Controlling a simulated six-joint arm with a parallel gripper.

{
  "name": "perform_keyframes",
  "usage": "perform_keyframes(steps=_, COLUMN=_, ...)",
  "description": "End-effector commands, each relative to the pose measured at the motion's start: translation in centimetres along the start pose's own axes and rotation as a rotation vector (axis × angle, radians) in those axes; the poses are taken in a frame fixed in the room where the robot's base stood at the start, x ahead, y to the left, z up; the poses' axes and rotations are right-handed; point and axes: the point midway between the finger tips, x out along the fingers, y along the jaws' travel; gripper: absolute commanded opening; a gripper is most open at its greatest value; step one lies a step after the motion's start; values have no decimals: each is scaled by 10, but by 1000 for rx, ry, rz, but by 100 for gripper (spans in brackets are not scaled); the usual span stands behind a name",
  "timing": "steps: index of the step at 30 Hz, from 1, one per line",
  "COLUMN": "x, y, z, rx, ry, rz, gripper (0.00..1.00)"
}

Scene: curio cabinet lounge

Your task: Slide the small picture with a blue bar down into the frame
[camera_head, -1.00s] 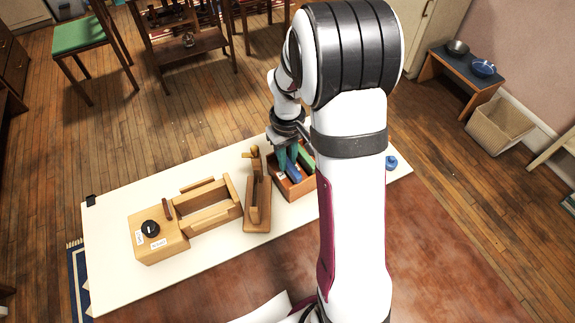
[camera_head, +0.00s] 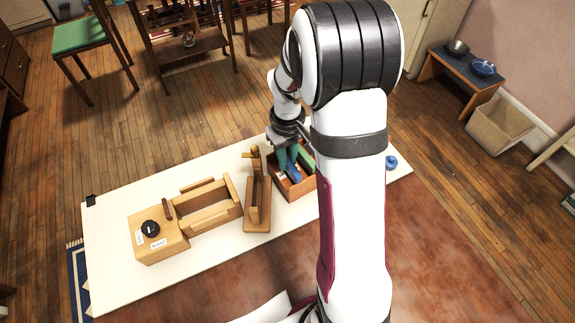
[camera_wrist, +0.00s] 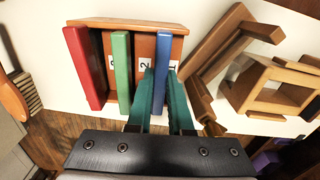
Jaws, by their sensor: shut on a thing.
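The small picture with a blue bar (camera_wrist: 163,58) stands on edge in a reddish wooden box (camera_wrist: 175,28). My gripper (camera_wrist: 163,90) is shut on the blue bar's near end, one teal finger on each side; in the head view the gripper (camera_head: 287,158) reaches down into the box. The blue bar also shows in the head view (camera_head: 295,175). A light wooden frame (camera_wrist: 290,75) with an open middle lies to the right; it also shows in the head view (camera_head: 233,208). Most of the picture below its bar is hidden.
Green (camera_wrist: 121,70) and red (camera_wrist: 86,68) bars stand left of the blue one. A brown wooden stand (camera_head: 258,215) with an upright part sits between box and frame. A wooden block with a black knob (camera_head: 150,228) is left of the frame. The white table's front is clear.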

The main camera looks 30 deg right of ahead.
Motion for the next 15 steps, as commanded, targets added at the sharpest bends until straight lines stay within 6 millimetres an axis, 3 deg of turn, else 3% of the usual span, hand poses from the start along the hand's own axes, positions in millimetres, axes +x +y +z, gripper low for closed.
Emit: perform_keyframes(steps=15, x=-50, y=0, z=-1, rx=0, ry=3, rz=1, gripper=0)
